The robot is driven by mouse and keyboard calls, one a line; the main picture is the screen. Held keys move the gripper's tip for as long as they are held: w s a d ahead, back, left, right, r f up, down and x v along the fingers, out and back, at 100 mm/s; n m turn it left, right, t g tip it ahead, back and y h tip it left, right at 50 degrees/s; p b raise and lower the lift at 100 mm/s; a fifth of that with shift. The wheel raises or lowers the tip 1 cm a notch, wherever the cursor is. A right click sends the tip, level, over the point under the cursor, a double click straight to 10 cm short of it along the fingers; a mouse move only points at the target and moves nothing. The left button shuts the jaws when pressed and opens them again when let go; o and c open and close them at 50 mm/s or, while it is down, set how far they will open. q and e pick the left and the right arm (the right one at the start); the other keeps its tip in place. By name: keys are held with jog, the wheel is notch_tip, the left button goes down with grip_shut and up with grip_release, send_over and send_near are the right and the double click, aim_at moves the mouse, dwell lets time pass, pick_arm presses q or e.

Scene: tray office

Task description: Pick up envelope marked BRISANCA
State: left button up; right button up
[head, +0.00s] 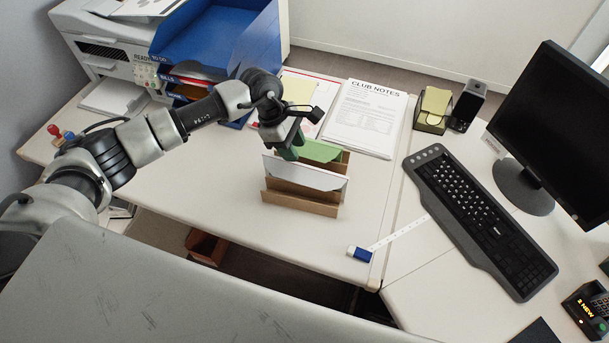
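A brown letter holder (300,206) stands on the desk near the picture's middle. A white envelope (302,174) stands upright in its front part, and a green envelope (321,151) stands behind it. No marking can be read on either, so I cannot tell which bears BRISANCA. My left gripper (290,152) points down at the back of the holder, just behind the white envelope's top edge. Its fingertips are partly hidden there, and I cannot tell whether they are apart or hold anything. My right gripper is not in view.
A CLUB NOTES sheet (364,118) lies behind the holder. A blue tray (205,50) and a printer (98,52) stand at the back left. A keyboard (477,218) and monitor (556,118) are at right. A blue tape measure (359,254) lies near the front edge.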

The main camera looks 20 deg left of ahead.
aim_at(305, 168)
pick_arm(q)
jog(key=x, duration=0.2)
jog(key=p+x, duration=0.1)
jog(key=x, duration=0.1)
jog(key=p+x, duration=0.1)
jog(key=x, duration=0.1)
jog(key=shift+s+d+f, duration=0.25)
jog(key=shift+s+d, duration=0.05)
jog(key=shift+d, duration=0.05)
jog(key=shift+d+f, duration=0.1)
jog(key=shift+f, duration=0.25)
grip_shut()
